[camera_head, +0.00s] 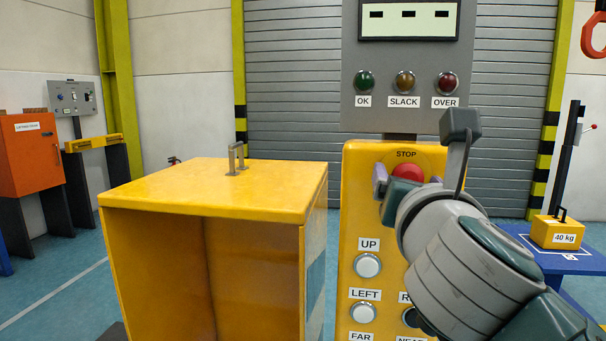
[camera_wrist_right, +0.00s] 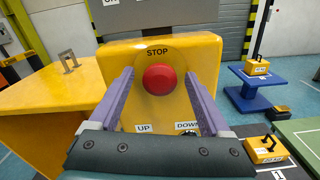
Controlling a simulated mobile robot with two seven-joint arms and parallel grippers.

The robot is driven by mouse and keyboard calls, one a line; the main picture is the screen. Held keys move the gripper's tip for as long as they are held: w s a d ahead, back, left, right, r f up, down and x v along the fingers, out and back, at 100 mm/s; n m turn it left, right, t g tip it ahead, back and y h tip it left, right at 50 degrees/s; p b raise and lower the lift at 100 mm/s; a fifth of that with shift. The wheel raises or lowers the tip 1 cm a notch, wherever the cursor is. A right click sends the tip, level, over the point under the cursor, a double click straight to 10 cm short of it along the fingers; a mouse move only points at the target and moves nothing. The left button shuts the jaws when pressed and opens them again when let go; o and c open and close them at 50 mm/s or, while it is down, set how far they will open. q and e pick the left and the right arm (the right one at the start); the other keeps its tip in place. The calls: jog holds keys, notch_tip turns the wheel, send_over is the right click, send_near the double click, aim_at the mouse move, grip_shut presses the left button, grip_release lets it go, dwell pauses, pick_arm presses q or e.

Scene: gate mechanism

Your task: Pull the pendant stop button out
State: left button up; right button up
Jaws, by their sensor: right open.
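The red stop button (camera_head: 407,172) sits on the upper face of the yellow pendant (camera_head: 352,236), under the word STOP. My right gripper and wrist partly cover it in the head view. In the right wrist view the red button (camera_wrist_right: 160,80) shows whole, on a yellow round plate. My right gripper (camera_wrist_right: 157,84) is open, with one purple finger on each side of the button. A gap shows between each finger and the button; I cannot tell how deep the fingertips reach. My left gripper is not in view.
A yellow open-fronted box (camera_head: 225,190) with a metal handle stands left of the pendant. A grey panel (camera_head: 364,120) with lamps and a display rises behind it. A 40 kg weight (camera_head: 557,232) rests on a blue stand at right.

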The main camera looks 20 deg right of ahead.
grip_shut()
dwell(0.6)
